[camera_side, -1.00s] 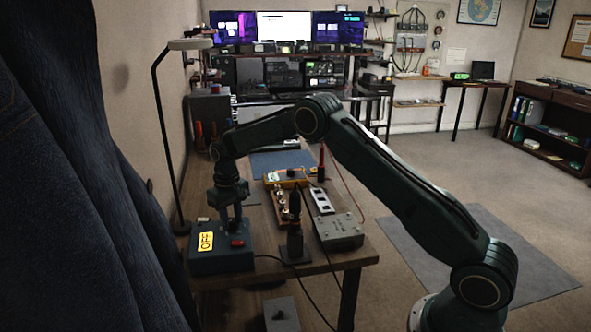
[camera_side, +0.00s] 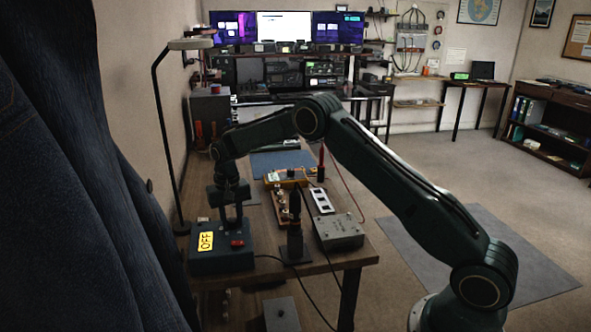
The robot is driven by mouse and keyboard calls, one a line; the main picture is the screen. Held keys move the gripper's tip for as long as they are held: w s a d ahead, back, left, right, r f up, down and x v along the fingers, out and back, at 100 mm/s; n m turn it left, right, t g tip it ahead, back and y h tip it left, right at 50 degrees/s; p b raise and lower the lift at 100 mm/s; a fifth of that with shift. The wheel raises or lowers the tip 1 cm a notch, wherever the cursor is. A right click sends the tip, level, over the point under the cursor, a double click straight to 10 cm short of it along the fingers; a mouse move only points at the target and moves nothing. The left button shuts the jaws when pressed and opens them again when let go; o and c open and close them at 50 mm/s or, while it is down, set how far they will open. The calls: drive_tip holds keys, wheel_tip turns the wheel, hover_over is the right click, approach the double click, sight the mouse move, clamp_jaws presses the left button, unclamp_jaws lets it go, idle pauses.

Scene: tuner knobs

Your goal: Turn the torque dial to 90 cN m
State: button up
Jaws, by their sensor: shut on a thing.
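A dark teal box (camera_side: 222,262) sits at the near left of the bench, with a yellow OFF label (camera_side: 205,241) and a red button (camera_side: 237,243) on its front. My gripper (camera_side: 231,217) points down onto the top of this box, its two fingers apart with a gap showing between them. It is shut on the dial at the box top. The dial itself is too small and too covered by the fingers to make out, and I cannot read its scale or setting.
A black upright tool (camera_side: 294,225) stands on a small base right of the box, with a cable. A lamp (camera_side: 160,110) rises at the left.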

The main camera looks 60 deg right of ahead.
sight(232, 220)
drive_tip(key=o, duration=1)
drive_tip(key=shift+r, duration=0.2)
drive_tip(key=shift+r, duration=6.8)
drive_tip(key=shift+s+r, duration=0.1)
